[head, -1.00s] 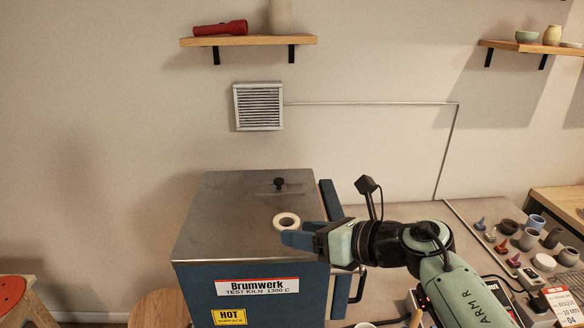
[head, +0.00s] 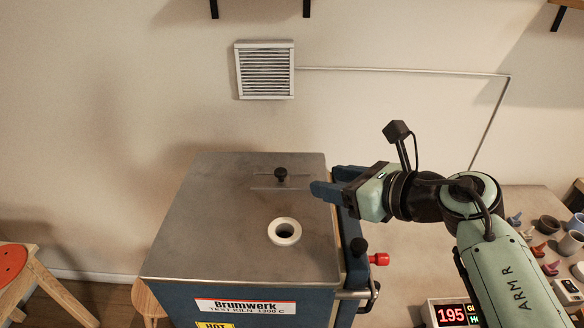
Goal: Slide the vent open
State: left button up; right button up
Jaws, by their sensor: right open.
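The kiln (head: 215,225) has a grey metal top. On it, a black knob (head: 281,174) stands at a thin slot or plate near the back. A white ring (head: 273,234) with a dark, uncovered-looking hole sits in front of the knob. A slatted white grille (head: 264,70) is on the wall behind. My right gripper (head: 334,182) is open and empty over the kiln's right edge. Its fingers point left, a short way right of the knob and not touching it. My left gripper is not in view.
A red knob (head: 379,259) sticks out at the kiln's right side, near a metal handle. A red-lit display (head: 452,314) and several small pots stand on the worktop to the right. A stool (head: 15,265) is at the left. The kiln top left of the knob is clear.

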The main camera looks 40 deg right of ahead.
aim_at(284, 173)
jog(key=p+x, duration=0.1)
jog(key=x, duration=1.1)
jog(key=shift+w, duration=0.2)
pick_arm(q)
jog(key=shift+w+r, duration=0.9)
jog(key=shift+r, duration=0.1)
pick_arm(e)
grip_shut()
jog(key=s+d, duration=0.3)
jog(key=shift+d+b, duration=0.15)
jog(key=shift+b, duration=0.2)
jog(key=shift+d, duration=0.15)
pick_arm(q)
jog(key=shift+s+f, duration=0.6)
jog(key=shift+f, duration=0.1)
